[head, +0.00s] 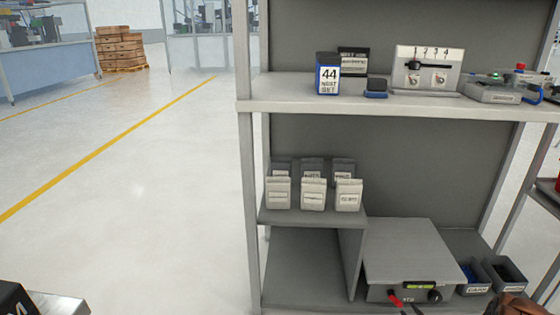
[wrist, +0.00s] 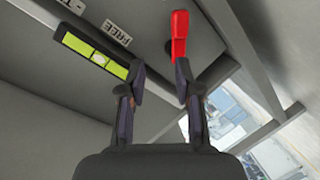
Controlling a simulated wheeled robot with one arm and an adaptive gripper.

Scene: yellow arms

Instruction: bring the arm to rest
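My gripper (wrist: 160,75) shows in the wrist view with its two dark fingers apart and nothing between the tips. A red lever (wrist: 179,38) on the grey box is just beyond the right fingertip; I cannot tell whether they touch. A green-yellow display (wrist: 92,53) in a black frame is beyond the left finger, near a label reading FREE (wrist: 119,32). In the head view, the grey box (head: 415,252) stands on the lower shelf, with its red lever (head: 396,300) at the front. My gripper is not clearly visible there.
The shelf rack's upper board (head: 390,108) holds a blue box (head: 327,73) and a switch panel (head: 427,70). White packets (head: 313,195) stand on a small riser. Dark bins (head: 506,272) are right of the grey box. Open floor (head: 150,190) lies left of the rack.

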